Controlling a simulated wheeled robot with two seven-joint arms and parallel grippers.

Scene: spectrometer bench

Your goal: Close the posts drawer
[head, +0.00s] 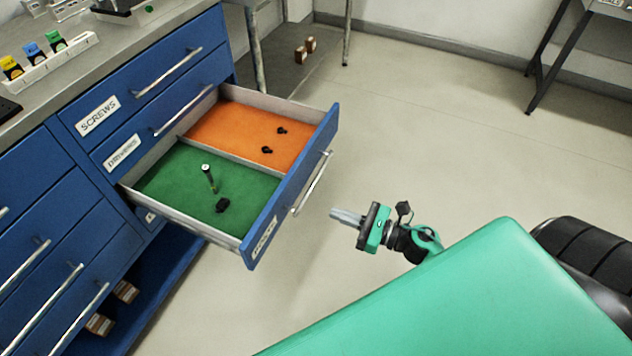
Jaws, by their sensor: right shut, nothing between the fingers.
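The posts drawer (291,195) stands pulled out from the blue cabinet, below the drawers labelled SCREWS and DRIVERS. Its front has a metal bar handle (313,183) and a label too slanted to read. Inside, a green section (165,185) holds an upright post (209,178) and a small black part (222,205). An orange section (220,125) holds two small black parts. My right gripper (335,214) is shut and empty, to the right of the drawer front and apart from the handle. My left gripper is not in view.
The SCREWS drawer (150,84) and the DRIVERS drawer (190,108) above are shut. The bench top (115,45) holds a rack (45,68) with coloured items. The floor (430,120) right of the drawer is clear. Table legs stand at the back right.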

